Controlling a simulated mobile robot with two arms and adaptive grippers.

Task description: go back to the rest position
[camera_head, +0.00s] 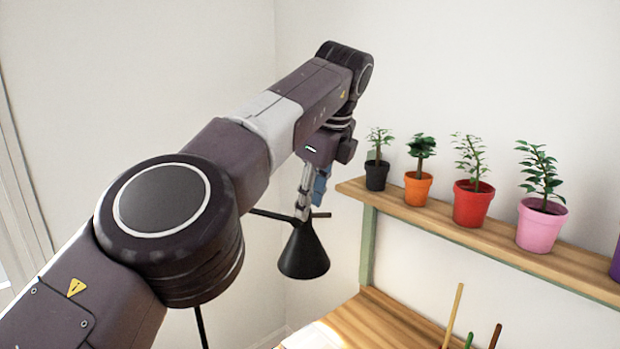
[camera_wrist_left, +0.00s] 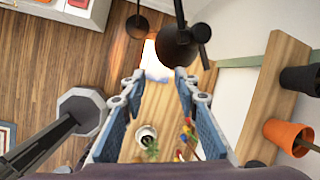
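My left arm reaches up from the lower left of the head view and bends down at the wrist. My left gripper (camera_head: 311,203) points down, close to the black cone lamp (camera_head: 304,254), which shows just below it. The head view does not show whether they touch. In the left wrist view the two blue-padded fingers of this gripper (camera_wrist_left: 157,82) stand well apart with nothing between them. My right gripper is not in view.
A wooden shelf (camera_head: 480,240) to the right carries several potted plants, including an orange pot (camera_head: 417,189) and a red pot (camera_head: 472,206). Below is a wooden worktop (camera_head: 375,318). In the left wrist view a small potted plant (camera_wrist_left: 147,138) stands beneath the gripper.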

